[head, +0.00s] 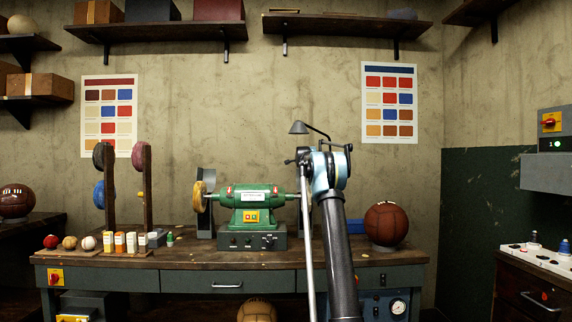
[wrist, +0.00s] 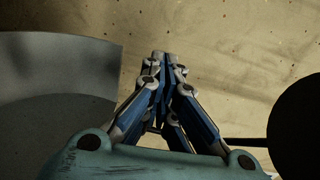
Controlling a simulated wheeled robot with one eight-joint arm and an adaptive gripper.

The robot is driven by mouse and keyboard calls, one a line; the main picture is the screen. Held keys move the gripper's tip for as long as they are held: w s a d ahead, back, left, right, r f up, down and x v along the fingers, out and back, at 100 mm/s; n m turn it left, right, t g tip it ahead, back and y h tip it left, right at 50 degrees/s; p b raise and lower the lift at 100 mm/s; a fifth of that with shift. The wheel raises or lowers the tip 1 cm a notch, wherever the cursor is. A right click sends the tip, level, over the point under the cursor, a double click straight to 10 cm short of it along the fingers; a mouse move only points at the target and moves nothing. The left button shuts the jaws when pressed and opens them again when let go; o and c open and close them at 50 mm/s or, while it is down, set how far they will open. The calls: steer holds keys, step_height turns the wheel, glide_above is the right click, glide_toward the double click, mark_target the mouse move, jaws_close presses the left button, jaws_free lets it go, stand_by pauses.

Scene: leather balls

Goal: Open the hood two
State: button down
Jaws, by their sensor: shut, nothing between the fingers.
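The green two-ended buffing machine (head: 252,198) stands on the bench. A grey upright hood (head: 206,190) is behind its yellow wheel on the left. The machine's right end is mostly hidden behind my arm, and only a sliver of a grey hood (head: 307,222) shows there. In the wrist view, a grey curved metal plate (wrist: 60,75), which looks like a hood, fills the left side. My gripper (wrist: 162,58) is shut and empty, its tips together to the right of that plate and apart from it in the picture. In the head view my arm's wrist hides the fingers.
A lamp (head: 299,128) is close to my wrist in the head view. A dark round shape (wrist: 297,125) is at the right in the wrist view. A brown leather ball (head: 386,223) sits at the bench's right end. Wheel racks (head: 147,187) and small balls are on the left.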

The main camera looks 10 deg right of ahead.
steer(key=shift+w+f+g, duration=0.65)
steer(key=shift+w+g, duration=0.15)
steer(key=shift+w, duration=0.1)
steer(key=shift+d, duration=0.1)
steer(key=s+a+f+n+g, duration=0.1)
steer(key=s+f+n+g, duration=0.1)
steer(key=s, duration=1.3)
steer(key=s+a+f+n+g, duration=0.1)
steer(key=s+a+f+n, duration=0.15)
steer(key=s, duration=1.25)
steer(key=s+f+n+g, duration=0.3)
steer(key=s+f, duration=1)
steer(key=s, duration=0.7)
steer(key=s+a+f+n+g, duration=0.1)
steer(key=s+f+n+g, duration=0.2)
steer(key=s+f, duration=1.1)
steer(key=s+a+f+n+g, duration=0.1)
steer(key=s+f+n+g, duration=0.3)
steer(key=s, duration=2.3)
step_height(320, 180, down, 10)
steer(key=n, duration=0.4)
steer(key=shift+s+f+y, duration=0.2)
steer(key=shift+s+y, duration=0.15)
steer(key=shift+y, duration=0.05)
